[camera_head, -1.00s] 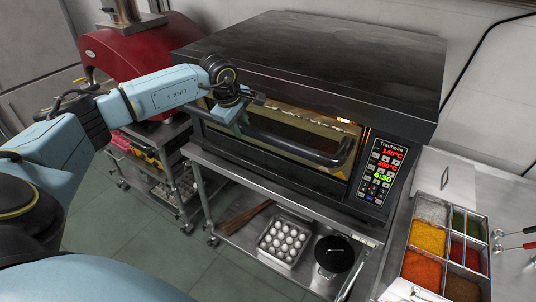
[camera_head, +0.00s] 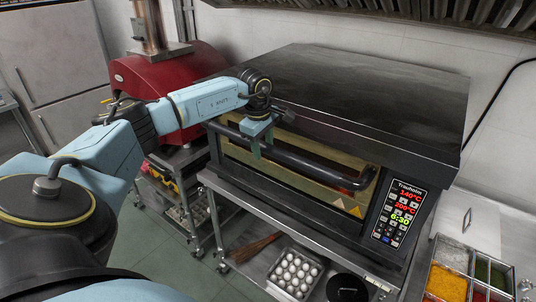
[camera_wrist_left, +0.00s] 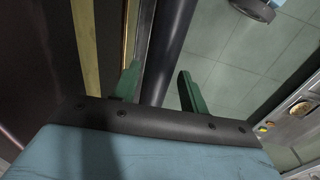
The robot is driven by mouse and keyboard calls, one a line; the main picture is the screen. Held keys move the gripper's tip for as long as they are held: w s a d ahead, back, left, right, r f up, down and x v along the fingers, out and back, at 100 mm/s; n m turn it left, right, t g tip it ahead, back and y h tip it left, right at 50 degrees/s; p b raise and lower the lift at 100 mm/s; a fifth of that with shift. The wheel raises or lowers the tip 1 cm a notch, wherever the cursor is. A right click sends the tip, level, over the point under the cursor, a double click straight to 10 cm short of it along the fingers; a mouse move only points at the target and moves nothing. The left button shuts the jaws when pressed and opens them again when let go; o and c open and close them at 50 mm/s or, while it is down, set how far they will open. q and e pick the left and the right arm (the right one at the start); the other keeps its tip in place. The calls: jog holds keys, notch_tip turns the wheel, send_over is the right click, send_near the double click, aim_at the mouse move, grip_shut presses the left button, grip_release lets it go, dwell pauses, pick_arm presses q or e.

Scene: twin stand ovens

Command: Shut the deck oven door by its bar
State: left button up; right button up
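The black deck oven (camera_head: 390,85) stands on a steel stand. Its door (camera_head: 290,182) is on the front, with yellowish trim and warning labels, and looks partly open. A gap shows above the dark door bar (camera_head: 315,165). My left gripper (camera_head: 255,147) reaches down at the left part of the bar. In the left wrist view, the green fingers (camera_wrist_left: 158,72) are spread, with the bar (camera_wrist_left: 168,40) running between them and small gaps beside it. My right gripper is not in view.
A red oven (camera_head: 180,85) stands behind on the left. The control panel (camera_head: 400,212) is right of the door. A tray of eggs (camera_head: 294,273) and a black pot (camera_head: 347,288) sit on the stand's lower shelf. Spice bins (camera_head: 450,270) are at the lower right.

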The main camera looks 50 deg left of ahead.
pick_arm(q)
jog(key=shift+r, duration=0.1)
notch_tip(320, 180, up, 8)
jog(key=s, duration=0.1)
jog(key=shift+r, duration=0.2)
jog(key=shift+s+d, duration=0.1)
